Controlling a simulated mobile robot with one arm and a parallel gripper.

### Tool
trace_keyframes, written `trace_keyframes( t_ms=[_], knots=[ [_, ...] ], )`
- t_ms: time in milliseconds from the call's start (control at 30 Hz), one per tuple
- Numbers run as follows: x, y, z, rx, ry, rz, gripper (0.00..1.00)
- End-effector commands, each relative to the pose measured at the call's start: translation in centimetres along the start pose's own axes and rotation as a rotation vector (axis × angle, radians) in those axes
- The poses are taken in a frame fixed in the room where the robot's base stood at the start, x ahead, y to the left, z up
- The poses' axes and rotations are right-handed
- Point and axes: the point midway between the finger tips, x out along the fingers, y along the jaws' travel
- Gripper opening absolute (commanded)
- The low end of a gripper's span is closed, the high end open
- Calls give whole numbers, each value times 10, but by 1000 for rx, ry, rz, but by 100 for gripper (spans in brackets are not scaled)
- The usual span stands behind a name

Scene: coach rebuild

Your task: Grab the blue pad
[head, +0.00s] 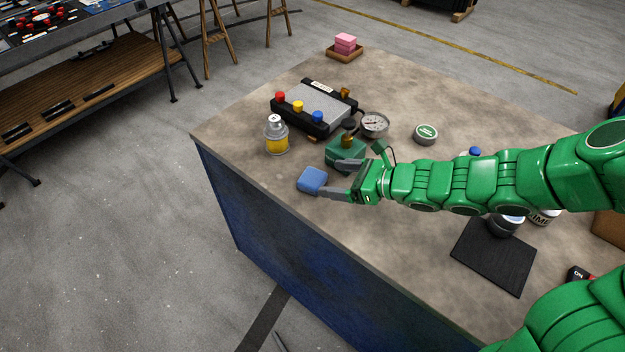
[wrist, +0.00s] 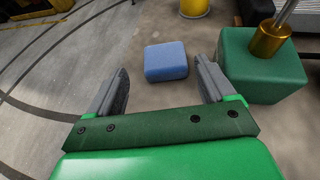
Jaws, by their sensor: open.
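The blue pad (head: 312,180) is a small rounded block lying on the grey-brown worktop near its left front edge.
A green block with a brass fitting (head: 345,152) stands close to my right finger. A yellow-filled bottle (head: 277,136), a control box with coloured knobs (head: 312,108), a gauge (head: 374,124) and a green tin (head: 426,134) stand farther back. The worktop edge is near the pad.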

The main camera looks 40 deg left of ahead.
Motion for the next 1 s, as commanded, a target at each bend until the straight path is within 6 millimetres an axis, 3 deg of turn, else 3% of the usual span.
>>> trace_keyframes(
  t_ms=[600,1000],
  knots=[
    [33,-2,-5,12,3,-2,83],
    [71,-4,-10,11,0,-1,83]
  ],
)
